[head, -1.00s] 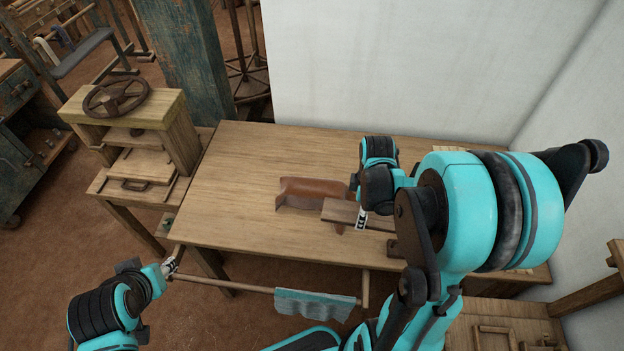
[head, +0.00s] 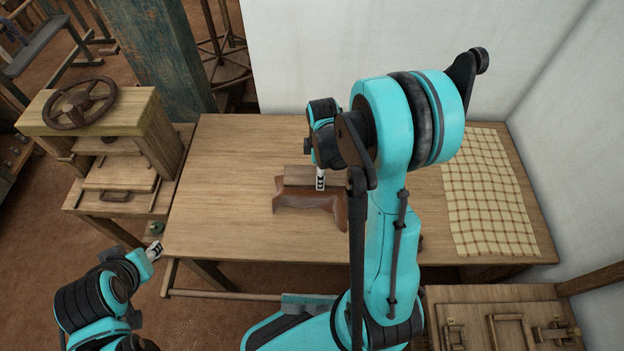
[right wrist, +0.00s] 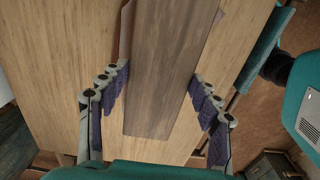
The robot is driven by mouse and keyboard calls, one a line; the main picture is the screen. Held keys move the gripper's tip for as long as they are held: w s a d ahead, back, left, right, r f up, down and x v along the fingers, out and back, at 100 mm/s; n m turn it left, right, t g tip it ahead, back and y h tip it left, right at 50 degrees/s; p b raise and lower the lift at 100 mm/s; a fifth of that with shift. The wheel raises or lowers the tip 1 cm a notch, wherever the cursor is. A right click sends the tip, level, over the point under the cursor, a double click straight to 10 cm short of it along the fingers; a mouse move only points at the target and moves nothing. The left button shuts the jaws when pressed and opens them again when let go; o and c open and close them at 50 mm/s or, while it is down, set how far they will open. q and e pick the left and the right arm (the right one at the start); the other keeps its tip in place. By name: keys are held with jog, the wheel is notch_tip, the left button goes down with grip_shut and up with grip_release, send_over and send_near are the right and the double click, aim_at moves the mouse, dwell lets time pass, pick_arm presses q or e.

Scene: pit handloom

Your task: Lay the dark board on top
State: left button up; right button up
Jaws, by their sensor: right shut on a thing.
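The dark board (head: 300,175) is a flat brown-grey plank. It fills the middle of the right wrist view (right wrist: 168,80), between the two finger pads. My right gripper (head: 320,183) is shut on it above the table. A brown strip shows left of the board in the right wrist view (right wrist: 125,35). My left gripper (head: 155,250) is off the table's left front corner, its fingers too small to read.
The wooden table (head: 225,175) is bare on its left. A checkered cloth (head: 488,195) lies at its right end. A press with a handwheel (head: 80,105) stands at left. White walls (head: 300,55) close the back and right. A wooden chest (head: 500,320) stands front right.

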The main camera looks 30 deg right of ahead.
aim_at(312, 171)
jog(key=shift+w+a+f, duration=0.3)
jog(key=shift+w+f, duration=0.1)
jog(key=shift+w, duration=0.2)
jog(key=shift+w+a+f, duration=0.25)
jog(key=shift+w+f, duration=0.15)
jog(key=shift+w, duration=0.2)
jog(key=shift+w+a+f, duration=0.1)
jog(key=shift+f+b, duration=0.7)
jog(key=shift+f, duration=1.3)
